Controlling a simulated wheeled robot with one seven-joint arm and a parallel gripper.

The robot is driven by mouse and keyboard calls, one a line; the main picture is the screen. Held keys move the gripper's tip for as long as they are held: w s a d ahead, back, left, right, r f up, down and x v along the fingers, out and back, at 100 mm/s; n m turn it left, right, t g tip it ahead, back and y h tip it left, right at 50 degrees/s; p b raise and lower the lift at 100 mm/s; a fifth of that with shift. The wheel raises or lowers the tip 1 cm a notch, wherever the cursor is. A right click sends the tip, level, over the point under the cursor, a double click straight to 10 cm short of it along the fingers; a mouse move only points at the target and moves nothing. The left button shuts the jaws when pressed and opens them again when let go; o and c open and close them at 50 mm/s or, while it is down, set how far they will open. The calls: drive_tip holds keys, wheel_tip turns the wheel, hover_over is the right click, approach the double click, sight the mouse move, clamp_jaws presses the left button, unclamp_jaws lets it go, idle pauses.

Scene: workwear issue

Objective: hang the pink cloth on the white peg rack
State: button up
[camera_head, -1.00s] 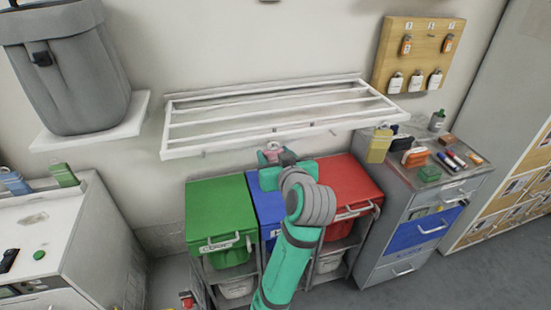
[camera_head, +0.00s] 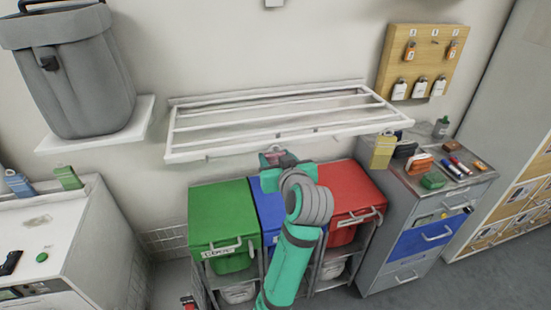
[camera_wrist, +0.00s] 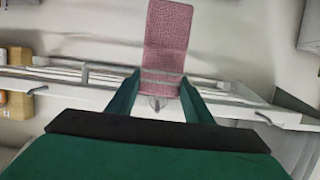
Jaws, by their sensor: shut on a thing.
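The pink cloth (camera_wrist: 167,40) shows in the wrist view between my gripper's two green fingers, running toward the top of the picture. My gripper (camera_wrist: 160,88) is shut on it. A small metal loop shows at the cloth's end between the fingers. The white peg rack (camera_head: 285,133) is on the wall in the head view, a slatted shelf with small pegs along its front edge. My gripper (camera_head: 275,157) is just below the middle of that edge. The cloth is mostly hidden there, and I cannot tell whether it touches a peg.
Green (camera_head: 222,212), blue (camera_head: 268,208) and red (camera_head: 345,192) bins stand below the rack. A grey bin (camera_head: 75,80) sits on a shelf at left. A drawer cabinet (camera_head: 425,215) with small items is at right. A wooden key board (camera_head: 423,62) hangs upper right.

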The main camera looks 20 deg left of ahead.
drive_tip(key=o, duration=1)
